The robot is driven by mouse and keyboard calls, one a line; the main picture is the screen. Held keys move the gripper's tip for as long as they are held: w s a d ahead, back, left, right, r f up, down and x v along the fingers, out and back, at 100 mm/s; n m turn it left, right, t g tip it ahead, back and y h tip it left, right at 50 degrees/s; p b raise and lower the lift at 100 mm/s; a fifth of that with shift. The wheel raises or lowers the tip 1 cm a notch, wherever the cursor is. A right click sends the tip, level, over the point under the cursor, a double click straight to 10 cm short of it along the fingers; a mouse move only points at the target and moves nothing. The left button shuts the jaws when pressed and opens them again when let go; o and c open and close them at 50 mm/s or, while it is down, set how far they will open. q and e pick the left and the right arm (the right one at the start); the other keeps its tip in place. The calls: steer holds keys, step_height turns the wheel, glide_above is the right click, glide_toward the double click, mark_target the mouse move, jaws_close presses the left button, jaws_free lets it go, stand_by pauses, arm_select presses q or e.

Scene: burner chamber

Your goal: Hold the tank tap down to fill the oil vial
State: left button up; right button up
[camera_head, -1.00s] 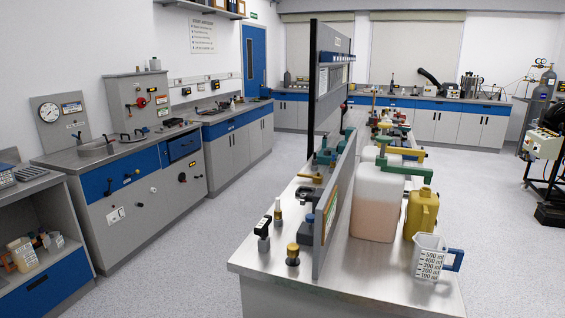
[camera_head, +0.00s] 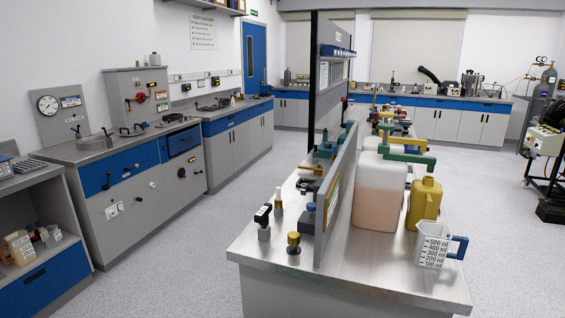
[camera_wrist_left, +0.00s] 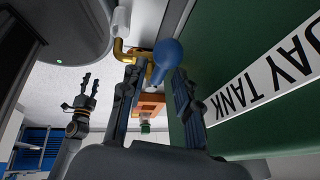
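The green day tank (camera_wrist_left: 245,55), with its white DAY TANK label (camera_wrist_left: 265,80), fills the right of the left wrist view, upside down. A tap with a blue bulb-shaped handle (camera_wrist_left: 167,58) and a brass spout (camera_wrist_left: 120,50) is beside it. A whitish cylinder (camera_wrist_left: 122,20), possibly the vial, is at the spout's end. My left gripper (camera_wrist_left: 158,72) is open, with its fingers on either side of the blue handle; contact cannot be told. My right gripper (camera_wrist_left: 91,78) is farther back at left, its fingers apart and empty. Neither gripper nor this tank shows in the head view.
The head view shows a centre bench (camera_head: 365,275) with a divider, a measuring beaker (camera_head: 432,245), a yellow can (camera_head: 423,205) and a large pale jug (camera_head: 378,195). Cabinets line the left wall. The floor between is clear. An orange part (camera_wrist_left: 150,103) is behind the tap.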

arm_select(q)
jaws_close()
steer(key=shift+s, duration=0.15)
